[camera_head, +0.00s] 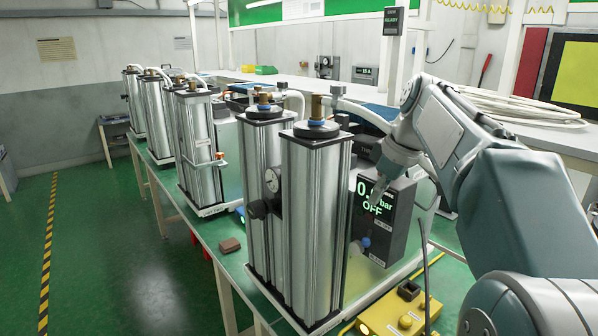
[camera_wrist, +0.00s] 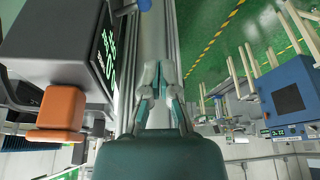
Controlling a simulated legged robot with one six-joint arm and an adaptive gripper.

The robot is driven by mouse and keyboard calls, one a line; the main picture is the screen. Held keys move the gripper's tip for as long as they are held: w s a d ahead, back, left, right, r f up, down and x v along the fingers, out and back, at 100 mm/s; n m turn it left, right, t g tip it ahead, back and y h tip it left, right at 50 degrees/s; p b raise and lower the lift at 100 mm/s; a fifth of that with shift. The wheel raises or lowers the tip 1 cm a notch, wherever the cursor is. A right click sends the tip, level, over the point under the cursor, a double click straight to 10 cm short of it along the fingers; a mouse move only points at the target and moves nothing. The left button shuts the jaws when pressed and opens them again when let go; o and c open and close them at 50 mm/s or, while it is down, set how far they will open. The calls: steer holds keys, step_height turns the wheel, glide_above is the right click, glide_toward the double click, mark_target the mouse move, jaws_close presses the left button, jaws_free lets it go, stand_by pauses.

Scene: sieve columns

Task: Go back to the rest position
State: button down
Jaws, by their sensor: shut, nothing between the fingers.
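My gripper (camera_head: 380,190) is at the right of centre in the head view, at the end of my bent arm. It hangs beside the nearest pair of silver sieve columns (camera_head: 314,225), in front of the black display box (camera_head: 385,215) with green digits and the word OFF. In the wrist view my gripper (camera_wrist: 159,68) has its two fingers close together, with nothing seen held between them. Whether the fingertips touch the box or a column cannot be told.
More silver columns (camera_head: 198,150) stand along the green bench at the left. A yellow box (camera_head: 400,312) lies at the front. A white bench with coiled hose (camera_head: 510,105) is behind my arm. In the wrist view an orange block (camera_wrist: 62,107) is close at left. The green floor is open at left.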

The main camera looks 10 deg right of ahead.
steer(key=s+a+f+m+t+h, duration=0.1)
steer(key=s+a+f+m, duration=0.3)
steer(key=s+f, duration=0.4)
steer(key=s+a+f+m+t+h, duration=0.1)
steer(key=s+a+f+m, duration=0.2)
steer(key=s, duration=1.1)
step_height(320, 180, down, 5)
steer(key=a, duration=0.2)
steer(key=shift+a+f+m+h, duration=0.15)
steer(key=shift+a+m+h, duration=0.15)
steer(key=shift+a+m, duration=0.1)
